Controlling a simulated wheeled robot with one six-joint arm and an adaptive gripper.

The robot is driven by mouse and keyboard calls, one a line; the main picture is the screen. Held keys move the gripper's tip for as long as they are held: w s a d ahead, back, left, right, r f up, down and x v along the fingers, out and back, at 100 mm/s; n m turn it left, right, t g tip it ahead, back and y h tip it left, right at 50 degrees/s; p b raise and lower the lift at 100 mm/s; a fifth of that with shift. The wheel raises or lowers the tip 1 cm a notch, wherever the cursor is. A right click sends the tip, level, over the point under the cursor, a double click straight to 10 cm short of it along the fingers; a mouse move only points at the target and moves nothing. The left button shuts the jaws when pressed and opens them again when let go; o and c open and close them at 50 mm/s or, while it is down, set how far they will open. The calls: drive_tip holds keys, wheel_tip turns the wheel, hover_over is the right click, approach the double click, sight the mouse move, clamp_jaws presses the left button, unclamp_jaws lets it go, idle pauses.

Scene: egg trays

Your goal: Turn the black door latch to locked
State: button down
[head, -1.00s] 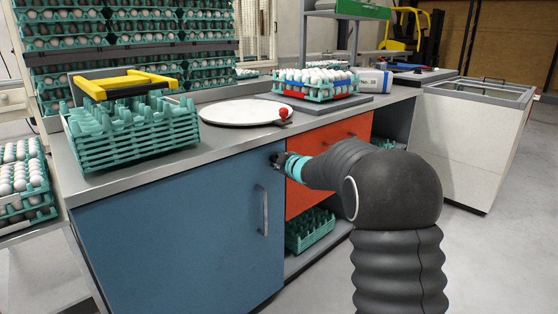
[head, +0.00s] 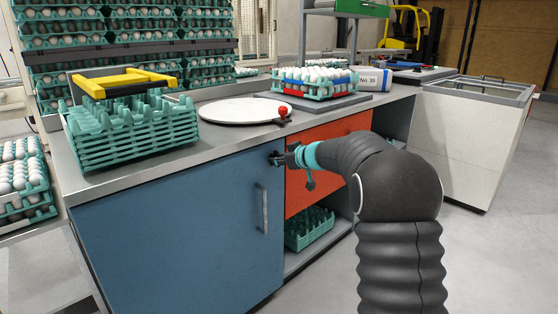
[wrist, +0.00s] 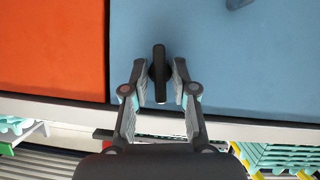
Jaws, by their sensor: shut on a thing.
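The black door latch (wrist: 159,75) is on the upper part of the blue door (wrist: 225,65), close to the orange front. In the wrist view it is a dark bar standing upright in the picture, square to the counter edge. My gripper (wrist: 160,80) has one finger on each side of it and is shut on it. In the head view my gripper (head: 279,160) is at the top right corner of the blue door (head: 170,230). There its fingers mostly hide the latch, so its angle is hard to tell.
A grey bar handle (head: 264,208) stands out from the blue door below the latch. The orange drawer front (head: 328,165) is beside it. A counter (head: 220,148) above carries a white round board (head: 245,111), a red-knobbed lever (head: 283,113) and egg trays (head: 130,140).

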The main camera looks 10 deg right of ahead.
drive_tip(key=shift+m+y, duration=0.3)
drive_tip(key=shift+m, duration=0.2)
drive_tip(key=shift+g, duration=0.3)
drive_tip(key=c, duration=1.2)
unclamp_jaws()
drive_tip(key=shift+d, duration=0.1)
drive_tip(key=v, duration=1.2)
